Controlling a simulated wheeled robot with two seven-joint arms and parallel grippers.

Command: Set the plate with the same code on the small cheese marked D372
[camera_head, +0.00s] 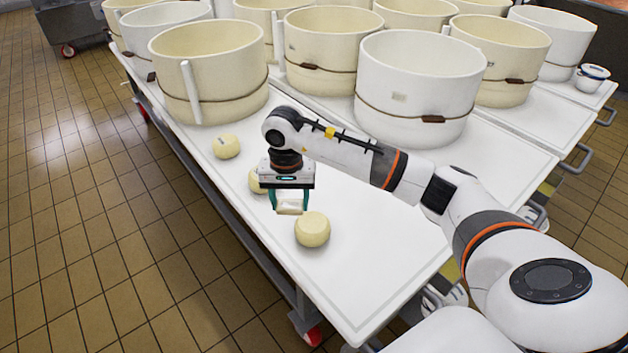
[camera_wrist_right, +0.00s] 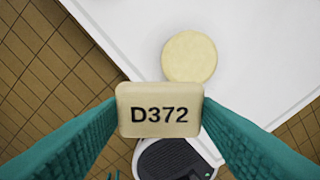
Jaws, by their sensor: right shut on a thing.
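My right gripper (camera_head: 289,205) has teal fingers and is shut on a small cream plate (camera_head: 289,207). In the right wrist view the plate (camera_wrist_right: 159,92) reads D372 and sits between the fingers. A small round cheese (camera_head: 312,230) lies on the white table just right of and nearer than the plate. It also shows in the right wrist view (camera_wrist_right: 190,57), with no code readable. A second small cheese (camera_head: 256,181) is partly hidden behind the gripper. A third (camera_head: 227,146) lies further back left and carries a dark mark too small to read. My left gripper is not in view.
Large cream and white tubs, such as a white one (camera_head: 420,80), stand in rows at the back. The white table (camera_head: 375,290) is bare at the front right. Its left edge drops to a tiled floor (camera_head: 110,230). A small white pot (camera_head: 592,78) stands far right.

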